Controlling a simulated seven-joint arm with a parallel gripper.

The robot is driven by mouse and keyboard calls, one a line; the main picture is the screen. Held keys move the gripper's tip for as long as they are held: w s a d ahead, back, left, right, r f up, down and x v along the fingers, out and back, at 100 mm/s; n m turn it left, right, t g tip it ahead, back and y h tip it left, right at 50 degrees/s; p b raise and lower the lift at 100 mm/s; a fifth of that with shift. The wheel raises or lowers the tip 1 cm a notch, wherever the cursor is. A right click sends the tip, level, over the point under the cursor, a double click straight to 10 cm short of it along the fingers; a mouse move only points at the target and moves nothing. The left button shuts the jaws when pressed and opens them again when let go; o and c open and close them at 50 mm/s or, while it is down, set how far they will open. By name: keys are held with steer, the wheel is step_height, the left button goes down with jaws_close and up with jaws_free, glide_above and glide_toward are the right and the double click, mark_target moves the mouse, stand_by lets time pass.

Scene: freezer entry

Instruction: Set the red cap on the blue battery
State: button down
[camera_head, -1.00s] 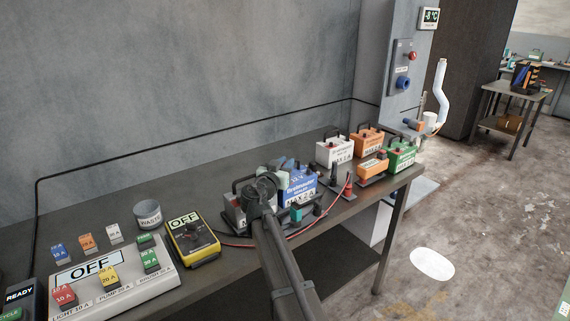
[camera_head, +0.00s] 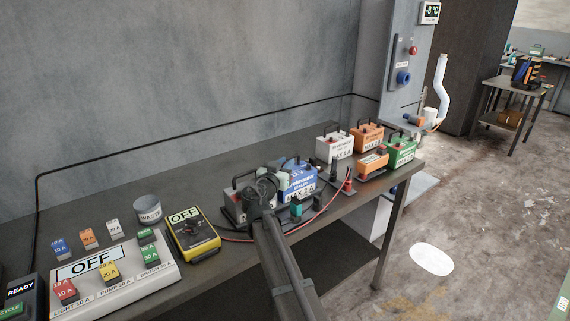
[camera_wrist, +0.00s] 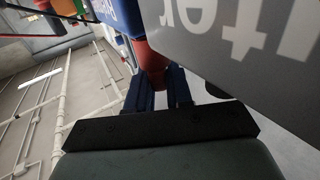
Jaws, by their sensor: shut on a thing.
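The blue battery (camera_head: 299,182) stands on the bench just right of my gripper, which hides its left end in the head view. Part of it shows at the top of the wrist view (camera_wrist: 121,16). My gripper (camera_wrist: 157,84) is shut on a red tapered piece, which looks like the red cap (camera_wrist: 151,58). The cap is hidden behind my gripper in the head view. A grey battery (camera_head: 233,205) stands at my gripper's left, and its lettered side (camera_wrist: 235,42) is close beside the cap in the wrist view. I cannot tell whether the cap touches anything.
A yellow meter (camera_head: 191,236) reading OFF, a waste cup (camera_head: 148,211) and a fuse panel (camera_head: 130,283) are at the left. White (camera_head: 333,146), orange (camera_head: 367,138) and green (camera_head: 401,152) batteries stand farther right. Red and black leads cross the bench's front edge.

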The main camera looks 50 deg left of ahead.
steer(key=shift+f, duration=0.3)
steer(key=c, duration=0.9)
jaws_free()
steer(key=shift+c, duration=0.2)
steer(key=v, duration=1.3)
steer(key=shift+s+d, duration=0.25)
steer(key=shift+s, duration=0.05)
